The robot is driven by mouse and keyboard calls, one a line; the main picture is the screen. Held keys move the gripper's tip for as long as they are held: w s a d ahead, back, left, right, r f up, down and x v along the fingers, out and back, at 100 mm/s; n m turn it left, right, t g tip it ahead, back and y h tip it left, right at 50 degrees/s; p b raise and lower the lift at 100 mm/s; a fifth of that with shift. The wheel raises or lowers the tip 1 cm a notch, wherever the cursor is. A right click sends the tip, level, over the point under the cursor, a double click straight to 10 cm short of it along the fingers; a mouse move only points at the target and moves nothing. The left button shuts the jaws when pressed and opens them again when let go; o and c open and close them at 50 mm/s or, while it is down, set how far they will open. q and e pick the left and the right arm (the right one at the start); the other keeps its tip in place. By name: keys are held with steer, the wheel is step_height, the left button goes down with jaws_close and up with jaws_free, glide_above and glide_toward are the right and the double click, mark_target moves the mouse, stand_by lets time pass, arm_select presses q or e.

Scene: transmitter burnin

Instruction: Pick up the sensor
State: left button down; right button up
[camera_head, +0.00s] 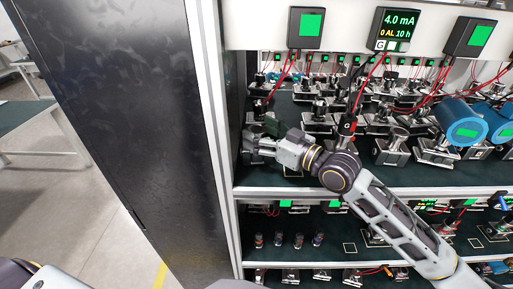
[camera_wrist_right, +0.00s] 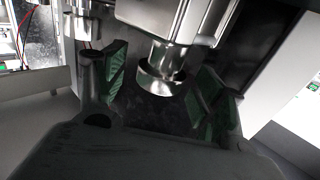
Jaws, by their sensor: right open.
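A shiny metal sensor (camera_wrist_right: 165,62) with a round collar at its lower end shows in the right wrist view. The collar lies between the two green-padded fingers of my right gripper (camera_wrist_right: 162,92), with gaps visible on both sides. In the head view my right gripper (camera_head: 256,144) is at the left end of the upper rack shelf, beside the left post. It is open, and its fingers point left. In the head view I cannot clearly tell the sensor from the metal fittings around the gripper. My left gripper is not in view.
The upper shelf (camera_head: 285,180) carries several metal fittings and red wires; blue transmitters (camera_head: 460,122) stand at the right. A white post (camera_head: 210,110) and a dark side panel (camera_head: 130,90) border the rack's left. Small sensors (camera_head: 298,240) stand on the lower shelf.

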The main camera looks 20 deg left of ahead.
steer(key=shift+x, duration=0.8)
jaws_close()
steer(key=shift+r, duration=0.2)
stand_by(0.3)
